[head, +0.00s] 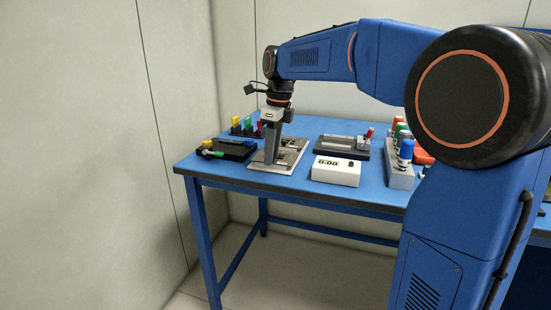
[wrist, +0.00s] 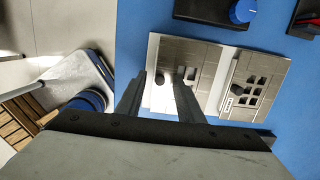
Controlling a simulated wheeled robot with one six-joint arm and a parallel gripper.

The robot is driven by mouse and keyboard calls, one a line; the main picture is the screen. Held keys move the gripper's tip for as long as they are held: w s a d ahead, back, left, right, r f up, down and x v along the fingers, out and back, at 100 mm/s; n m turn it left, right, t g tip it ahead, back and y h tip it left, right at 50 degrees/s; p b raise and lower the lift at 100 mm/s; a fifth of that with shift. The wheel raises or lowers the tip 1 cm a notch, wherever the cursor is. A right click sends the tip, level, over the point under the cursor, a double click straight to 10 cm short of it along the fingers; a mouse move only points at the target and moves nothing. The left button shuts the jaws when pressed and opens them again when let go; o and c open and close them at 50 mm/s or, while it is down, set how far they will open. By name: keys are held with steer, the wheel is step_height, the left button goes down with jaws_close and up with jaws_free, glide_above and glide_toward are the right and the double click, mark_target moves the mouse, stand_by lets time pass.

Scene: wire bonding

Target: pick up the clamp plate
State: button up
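Two flat metal plates with small square windows lie side by side on a pale base plate (wrist: 217,108) in the wrist view. Either could be the clamp plate; I cannot tell which. My gripper (wrist: 160,72) is open, its fingers pointing down on either side of the left plate's knob. Whether they touch it is unclear. In the head view my gripper (head: 271,158) stands over the base plate (head: 292,163) and hides part of it.
On the blue table (head: 330,195), a black tray (head: 236,153) stands left of the base plate. A white box with a display (head: 335,172) and a dark fixture (head: 340,148) stand right. A rack of colored bottles (head: 399,177) is further right. The table's front edge is near.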

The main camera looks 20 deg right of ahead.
jaws_close()
